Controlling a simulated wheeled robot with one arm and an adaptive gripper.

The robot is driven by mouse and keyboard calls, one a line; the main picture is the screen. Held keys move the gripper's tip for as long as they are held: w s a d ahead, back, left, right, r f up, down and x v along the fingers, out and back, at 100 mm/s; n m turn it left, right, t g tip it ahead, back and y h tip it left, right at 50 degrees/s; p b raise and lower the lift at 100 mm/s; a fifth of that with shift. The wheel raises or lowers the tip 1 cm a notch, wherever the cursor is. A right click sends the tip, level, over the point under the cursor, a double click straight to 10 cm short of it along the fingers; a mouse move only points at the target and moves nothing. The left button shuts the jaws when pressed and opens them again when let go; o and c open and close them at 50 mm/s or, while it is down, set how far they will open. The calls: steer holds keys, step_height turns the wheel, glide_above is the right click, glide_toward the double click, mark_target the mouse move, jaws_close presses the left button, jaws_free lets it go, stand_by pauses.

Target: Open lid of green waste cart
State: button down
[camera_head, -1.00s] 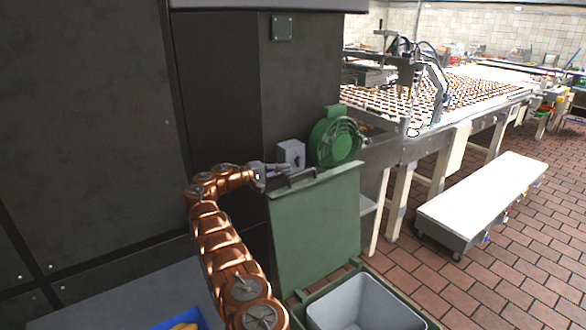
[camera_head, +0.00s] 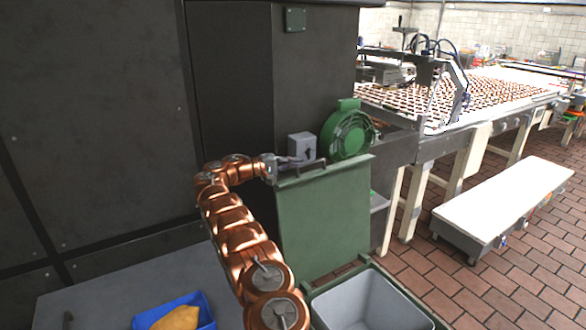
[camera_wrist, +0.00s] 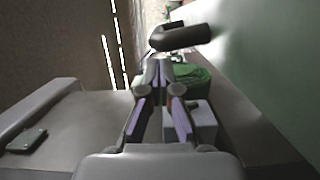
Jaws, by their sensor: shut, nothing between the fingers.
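The green waste cart (camera_head: 395,290) stands at the lower middle of the head view, with its grey inside showing. Its green lid (camera_head: 325,215) stands upright at the cart's back side, so the cart is open. A dark handle (camera_head: 302,168) runs along the lid's top edge; it also shows in the wrist view (camera_wrist: 180,37). My gripper (camera_head: 292,163) is at the lid's top left corner, beside the handle. In the wrist view my gripper's fingertips (camera_wrist: 158,72) are together with nothing between them, just short of the handle. I cannot tell whether they touch the lid.
A blue bin (camera_head: 208,315) with a yellow item is at the lower left. A conveyor table (camera_head: 440,140) and low white bench (camera_head: 505,205) stand right. Brick floor between is clear.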

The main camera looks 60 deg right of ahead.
steer(key=shift+s+a+b, duration=0.2)
steer(key=shift+s+b, duration=0.25)
steer(key=shift+s, duration=0.15)
steer(key=shift+w+a, duration=0.1)
steer(key=shift+b, duration=0.6)
